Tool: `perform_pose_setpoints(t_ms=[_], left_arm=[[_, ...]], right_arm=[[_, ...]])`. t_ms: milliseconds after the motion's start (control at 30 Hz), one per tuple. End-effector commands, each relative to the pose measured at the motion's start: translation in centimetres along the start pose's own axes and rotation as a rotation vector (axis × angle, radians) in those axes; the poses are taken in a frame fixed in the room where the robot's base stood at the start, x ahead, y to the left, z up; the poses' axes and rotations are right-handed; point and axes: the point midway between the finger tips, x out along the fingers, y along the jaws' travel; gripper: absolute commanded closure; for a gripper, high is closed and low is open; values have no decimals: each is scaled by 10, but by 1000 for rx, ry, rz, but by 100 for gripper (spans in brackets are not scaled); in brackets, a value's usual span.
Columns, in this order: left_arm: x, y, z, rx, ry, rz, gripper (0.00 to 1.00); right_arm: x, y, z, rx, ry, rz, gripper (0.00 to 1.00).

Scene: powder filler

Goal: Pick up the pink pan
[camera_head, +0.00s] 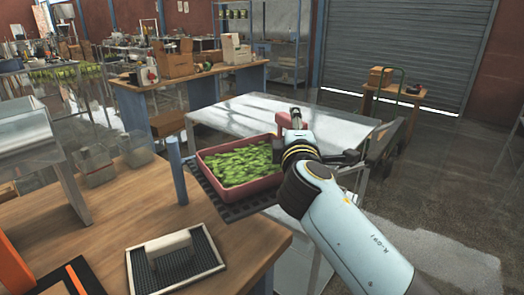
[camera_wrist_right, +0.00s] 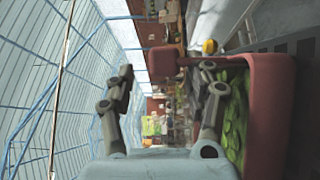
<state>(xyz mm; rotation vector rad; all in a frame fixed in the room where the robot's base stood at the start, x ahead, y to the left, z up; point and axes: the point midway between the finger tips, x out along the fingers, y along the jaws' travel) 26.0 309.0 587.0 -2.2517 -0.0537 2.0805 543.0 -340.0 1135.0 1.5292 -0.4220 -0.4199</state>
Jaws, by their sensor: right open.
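The pink pan (camera_head: 203,169) is a reddish-pink tray full of green leaves, on a dark grid mat at the table's right edge. A pink part (camera_head: 283,121) sticks up at its far right corner. My right gripper (camera_head: 322,138) is at the pan's right end, with its fingers apart. In the right wrist view, the pan (camera_wrist_right: 272,110) fills the right side. One finger overlaps the pan there, and the other finger stands clear of it to the left. I cannot tell whether a finger touches the pan. My left gripper is not in view.
A pale metal table (camera_head: 250,108) stands just behind the pan. A blue post (camera_head: 177,170) rises at the pan's left. A black tray with a white frame (camera_head: 135,262) lies on the wooden table in front. Clear containers (camera_head: 135,148) stand further left.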

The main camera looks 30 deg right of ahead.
Motion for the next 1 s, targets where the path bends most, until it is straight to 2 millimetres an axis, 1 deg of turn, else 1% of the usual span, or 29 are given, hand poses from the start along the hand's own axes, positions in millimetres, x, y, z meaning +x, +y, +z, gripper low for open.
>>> perform_pose_setpoints(t_ms=[33, 167, 400, 500, 767, 1000], left_arm=[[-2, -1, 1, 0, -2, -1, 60], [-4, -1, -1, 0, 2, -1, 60], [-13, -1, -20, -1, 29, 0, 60], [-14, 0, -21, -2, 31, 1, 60], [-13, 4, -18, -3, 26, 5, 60], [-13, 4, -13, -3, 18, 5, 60]], right_arm=[[6, 1, 0, -1, -1, 1, 46], [15, 0, 0, 0, -1, 0, 46], [51, -2, -7, -3, -1, 1, 46], [60, -3, -7, -1, -1, 0, 46], [63, -5, -7, 0, -1, -1, 46], [63, -5, -7, 0, -1, -1, 78]])
